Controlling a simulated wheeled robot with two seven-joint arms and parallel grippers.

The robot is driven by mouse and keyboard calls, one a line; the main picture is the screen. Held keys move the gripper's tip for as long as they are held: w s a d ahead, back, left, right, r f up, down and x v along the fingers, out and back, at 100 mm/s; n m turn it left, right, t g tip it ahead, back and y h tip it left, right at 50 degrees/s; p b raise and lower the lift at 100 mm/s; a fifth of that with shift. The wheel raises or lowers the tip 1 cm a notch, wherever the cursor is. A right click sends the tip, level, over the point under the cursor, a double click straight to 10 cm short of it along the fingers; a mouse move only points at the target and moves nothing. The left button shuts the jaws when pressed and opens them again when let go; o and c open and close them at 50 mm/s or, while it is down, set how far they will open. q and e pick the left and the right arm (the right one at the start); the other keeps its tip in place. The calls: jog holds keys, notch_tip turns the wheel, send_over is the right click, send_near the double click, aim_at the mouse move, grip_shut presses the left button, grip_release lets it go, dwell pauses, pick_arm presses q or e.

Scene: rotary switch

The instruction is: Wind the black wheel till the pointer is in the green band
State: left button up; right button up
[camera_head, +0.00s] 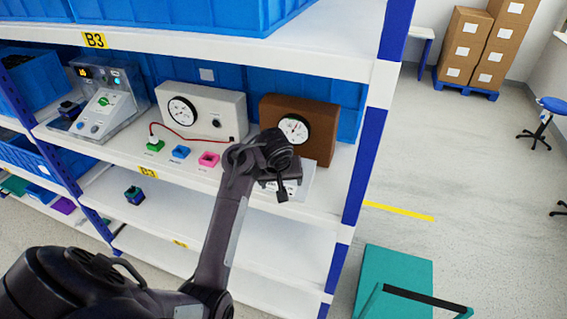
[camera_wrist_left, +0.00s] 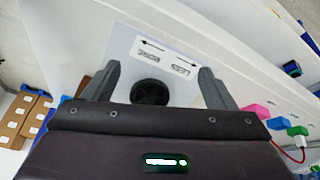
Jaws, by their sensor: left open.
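The black wheel (camera_wrist_left: 150,92) lies between the spread fingers of my left gripper (camera_wrist_left: 159,70) in the left wrist view, with no clear contact on either side. It is mounted on a pale panel (camera_wrist_left: 122,45) whose white label (camera_wrist_left: 165,56) has two arrows pointing opposite ways. In the head view my left gripper (camera_head: 281,188) is over the small light panel at the shelf's right end and hides the wheel. Behind it stands a brown box (camera_head: 330,125) with a round black-rimmed gauge (camera_head: 294,129). The pointer and green band are too small to read surely. My right gripper is out of view.
On the same shelf (camera_head: 120,150) stand a white gauge box (camera_head: 228,103), a grey sloped console (camera_head: 105,100) and green, blue and pink (camera_head: 209,159) blocks. A blue upright (camera_head: 364,165) rises just right of the brown box. An upper shelf (camera_head: 330,45) hangs above.

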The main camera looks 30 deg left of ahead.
pick_arm(q)
jog(key=w+a+r+n, duration=0.2)
jog(key=w+a+r, duration=0.1)
jog(key=w+r, duration=0.15)
jog(key=x, duration=0.4)
jog(key=shift+w+a+p, duration=0.1)
jog(key=shift+w+p, duration=0.1)
jog(key=shift+p, duration=0.1)
jog(key=shift+w+f+t, duration=0.2)
jog(key=shift+f, duration=0.3)
jog(key=shift+w+f+t, duration=0.2)
jog(key=shift+f, duration=0.25)
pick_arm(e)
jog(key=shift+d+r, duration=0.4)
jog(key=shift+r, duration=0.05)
pick_arm(q)
jog(key=shift+c, duration=0.5)
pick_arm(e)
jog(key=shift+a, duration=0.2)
pick_arm(q)
jog(key=shift+c, duration=1.3)
jog(key=c, duration=0.6)
jog(key=shift+c, duration=0.2)
